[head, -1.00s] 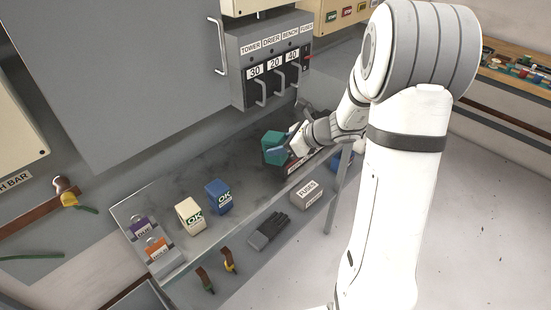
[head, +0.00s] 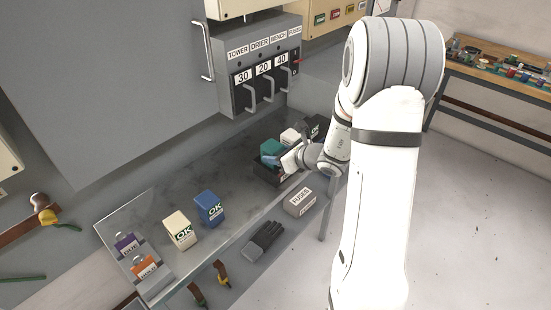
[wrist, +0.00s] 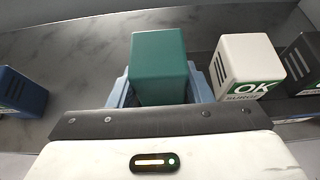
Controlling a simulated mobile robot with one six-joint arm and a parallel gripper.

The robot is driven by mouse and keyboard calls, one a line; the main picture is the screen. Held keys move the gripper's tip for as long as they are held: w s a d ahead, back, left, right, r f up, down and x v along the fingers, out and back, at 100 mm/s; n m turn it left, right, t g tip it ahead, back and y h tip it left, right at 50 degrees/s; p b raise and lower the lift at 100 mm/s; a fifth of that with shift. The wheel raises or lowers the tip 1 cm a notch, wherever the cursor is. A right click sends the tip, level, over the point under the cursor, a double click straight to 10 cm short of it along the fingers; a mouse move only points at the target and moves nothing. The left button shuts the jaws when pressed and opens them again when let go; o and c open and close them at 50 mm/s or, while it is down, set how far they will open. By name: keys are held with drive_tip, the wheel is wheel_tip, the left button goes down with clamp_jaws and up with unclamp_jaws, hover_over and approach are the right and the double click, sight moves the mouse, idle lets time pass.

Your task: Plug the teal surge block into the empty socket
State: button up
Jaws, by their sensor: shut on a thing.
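The teal surge block (head: 270,148) is at the dark rail on the glass-edged shelf in the head view. In the wrist view the teal block (wrist: 160,68) stands upright between the blue-grey fingers of my gripper (wrist: 160,88), one along each side. My gripper (head: 279,157) is shut on it. The block's underside and the empty socket are hidden, so I cannot tell whether the block is seated or held just above the rail (head: 263,169).
A white OK surge block (wrist: 247,65) and a black block (wrist: 303,62) stand right of the teal block. A blue block (head: 209,208) and a cream block (head: 180,233) stand further left on the shelf. A switch box (head: 262,70) hangs above; a fuses box (head: 299,201) sits below.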

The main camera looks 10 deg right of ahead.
drive_tip(key=shift+f, duration=0.5)
drive_tip(key=shift+f, duration=0.15)
drive_tip(key=o, duration=1.2)
drive_tip(key=shift+c, duration=0.2)
